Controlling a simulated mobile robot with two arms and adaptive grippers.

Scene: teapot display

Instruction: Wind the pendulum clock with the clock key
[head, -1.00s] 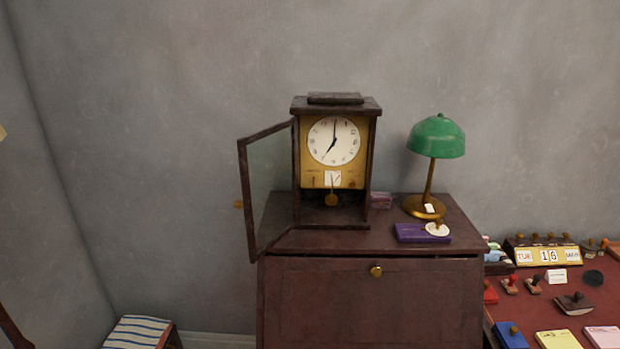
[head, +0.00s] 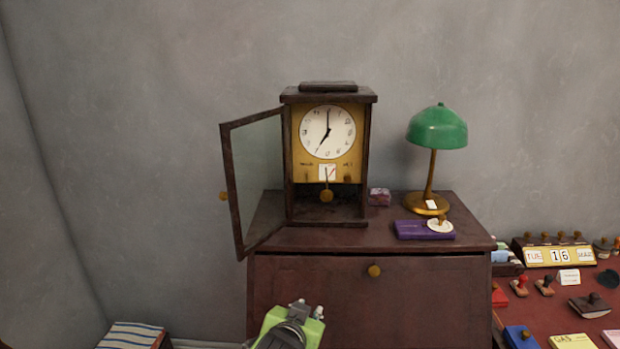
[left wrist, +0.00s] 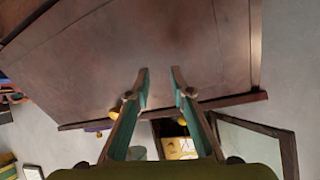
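The pendulum clock (head: 327,165) stands on the dark wooden cabinet (head: 320,300), its glass door (head: 252,180) swung open to the left. Its white dial (head: 327,131) sits above a brass pendulum bob (head: 327,196). I cannot make out a clock key in either view. My left gripper (head: 308,312) shows as a green and dark shape low in front of the cabinet. In the left wrist view, its two fingers (left wrist: 159,72) are apart with nothing seen between them, pointing toward the cabinet. My right gripper is not in view.
A green lamp (head: 437,128) stands right of the clock, with a purple box (head: 410,230), a small white disc (head: 440,226) and a pinkish block (head: 379,197) nearby. A red desk (head: 560,305) with stamps is at right. A striped item (head: 132,335) is at lower left.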

